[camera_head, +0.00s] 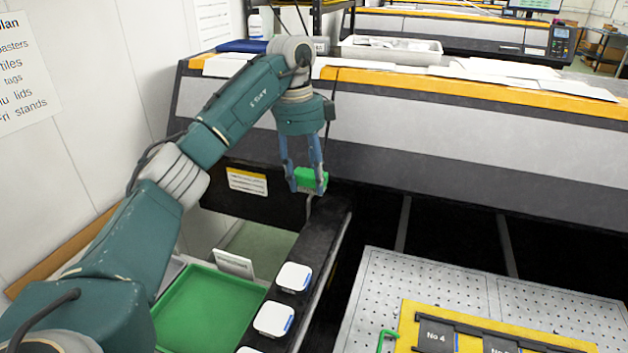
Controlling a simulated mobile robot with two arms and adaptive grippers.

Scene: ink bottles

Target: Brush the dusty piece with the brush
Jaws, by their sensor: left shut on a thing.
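My left gripper (307,182) hangs fingers down above the far end of a black rail. It is shut on a green block-shaped thing (312,177); I cannot tell from this view whether this is the brush. A thin grey stem shows just below it. No dusty piece can be made out for certain. Pieces with white tops stand in a row on the black rail: one (294,277), a second nearer (273,319), and a third (248,350) cut off by the bottom edge. My right gripper is not in view.
A green tray (172,327) lies left of the rail, with a small white card (234,263) behind it. At right, a perforated plate (400,280) carries a yellow frame (407,325) with dark slots, beside a green hook (385,338). A grey machine (450,135) spans the back.

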